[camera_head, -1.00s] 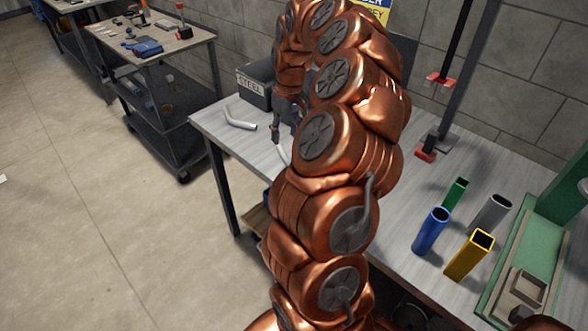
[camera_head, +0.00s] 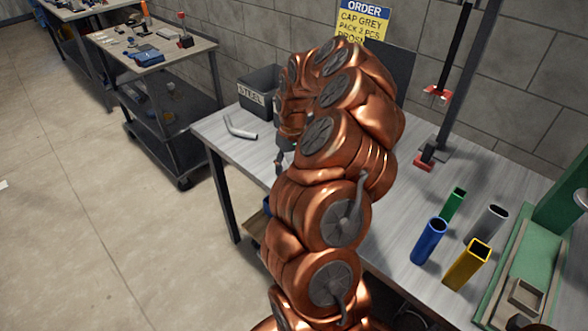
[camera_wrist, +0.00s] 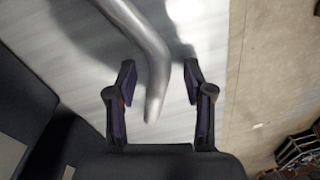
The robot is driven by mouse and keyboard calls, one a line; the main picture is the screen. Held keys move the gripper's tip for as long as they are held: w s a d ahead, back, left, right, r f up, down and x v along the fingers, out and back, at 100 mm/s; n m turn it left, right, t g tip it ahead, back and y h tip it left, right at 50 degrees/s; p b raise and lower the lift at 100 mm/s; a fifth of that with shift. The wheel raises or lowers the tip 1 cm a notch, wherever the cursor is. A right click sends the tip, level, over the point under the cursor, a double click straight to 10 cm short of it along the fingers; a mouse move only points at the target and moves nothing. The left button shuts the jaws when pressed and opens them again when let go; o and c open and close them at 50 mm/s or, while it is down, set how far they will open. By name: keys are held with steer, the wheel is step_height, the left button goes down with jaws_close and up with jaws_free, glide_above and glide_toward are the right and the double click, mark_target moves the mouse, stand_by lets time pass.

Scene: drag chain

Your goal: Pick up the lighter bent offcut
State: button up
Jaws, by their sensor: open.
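A bent grey metal offcut (camera_head: 240,128) lies on the bench near its left edge in the head view. In the wrist view a bent grey offcut (camera_wrist: 157,62) runs from the top down between the fingers; I cannot tell whether it is the same piece. My gripper (camera_wrist: 160,72) is open, with one finger on each side of its bend, apart from it. In the head view my gripper (camera_head: 279,160) is low over the bench, partly hidden by my copper arm. Only one offcut shows in each view now. I cannot tell which is lighter.
A dark bin (camera_head: 258,92) marked STEEL stands behind the gripper. Blue (camera_head: 429,241), green (camera_head: 453,204), yellow (camera_head: 467,265) and grey (camera_head: 486,226) tubes stand at the right. The bench edge and floor (camera_wrist: 275,70) lie right in the wrist view.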

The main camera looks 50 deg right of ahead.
jaws_close()
stand_by(0.4)
